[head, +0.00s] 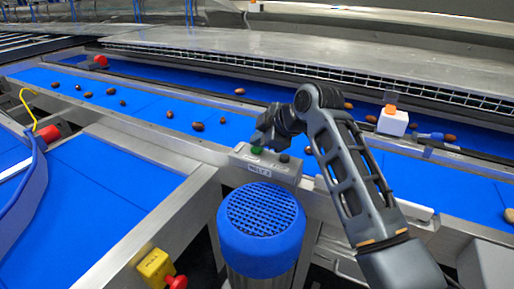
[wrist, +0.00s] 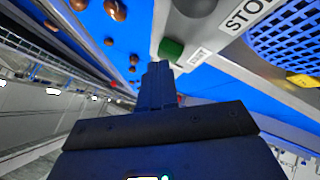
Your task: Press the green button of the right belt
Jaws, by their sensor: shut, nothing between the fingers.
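A grey control box (head: 268,167) labelled "BELT 2" sits on the belt's near metal rail. Its green button (head: 257,150) is on the left and a dark button (head: 285,158) on the right. In the wrist view the green button (wrist: 171,50) shows beside a small label, with the dark button (wrist: 195,8) near a "STOP" label. My gripper (head: 261,140) is shut and empty, just above the green button, partly overlapping the box's top edge. In the wrist view its fingertips (wrist: 158,68) lie just short of the green button; I cannot tell whether they touch it.
A blue belt (head: 150,88) carrying scattered brown dates runs behind the box. A blue-capped drum with a grille (head: 262,222) stands in front. A yellow box with a red button (head: 156,267) is at the lower left. A white block (head: 393,122) is at the right.

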